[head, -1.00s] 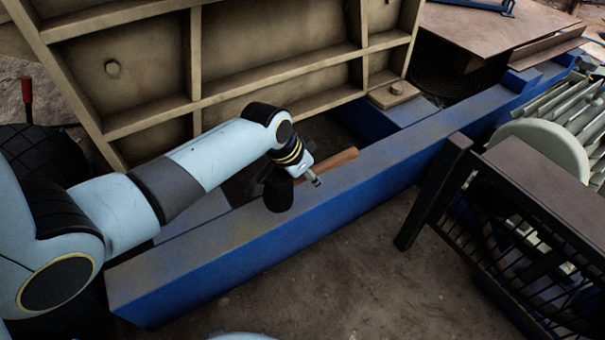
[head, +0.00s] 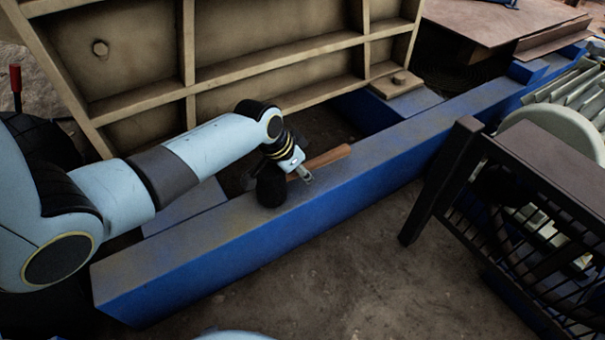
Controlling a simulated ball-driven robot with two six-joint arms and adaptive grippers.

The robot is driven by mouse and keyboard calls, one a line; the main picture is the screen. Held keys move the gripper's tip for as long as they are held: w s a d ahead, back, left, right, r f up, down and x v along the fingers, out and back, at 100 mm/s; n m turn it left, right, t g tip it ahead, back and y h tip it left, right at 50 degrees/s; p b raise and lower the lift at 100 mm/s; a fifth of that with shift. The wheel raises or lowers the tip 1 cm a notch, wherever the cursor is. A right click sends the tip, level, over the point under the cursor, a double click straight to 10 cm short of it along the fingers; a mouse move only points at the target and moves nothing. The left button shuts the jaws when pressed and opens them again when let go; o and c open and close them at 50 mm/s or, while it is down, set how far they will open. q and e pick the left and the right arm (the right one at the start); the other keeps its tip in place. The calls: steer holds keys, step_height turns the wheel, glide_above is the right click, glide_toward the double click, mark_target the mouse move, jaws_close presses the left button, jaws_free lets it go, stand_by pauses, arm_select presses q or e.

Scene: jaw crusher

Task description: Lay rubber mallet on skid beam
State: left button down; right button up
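The rubber mallet has a black head (head: 272,187) and a brown wooden handle (head: 328,158). It is over the top of the long blue skid beam (head: 222,232), with the handle running roughly along the beam to the upper right. I cannot tell whether the mallet rests on the beam or is just above it. My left gripper (head: 303,174) is at the handle close to the head. A metal fingertip shows on the near side of the handle; the other finger is hidden, so its grip is unclear. My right gripper is out of view.
A large ribbed beige housing (head: 240,60) stands behind the beam. A dark metal guard (head: 530,210) stands at the right, close to the beam. A bolted beige plate (head: 397,83) lies behind the beam. Bare ground (head: 340,270) is clear in front.

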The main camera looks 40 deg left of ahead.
arm_select(q)
steer(key=shift+w, duration=0.1)
steer(key=shift+f, duration=0.1)
steer(key=c, duration=1.2)
jaws_free()
steer(key=shift+o, duration=0.2)
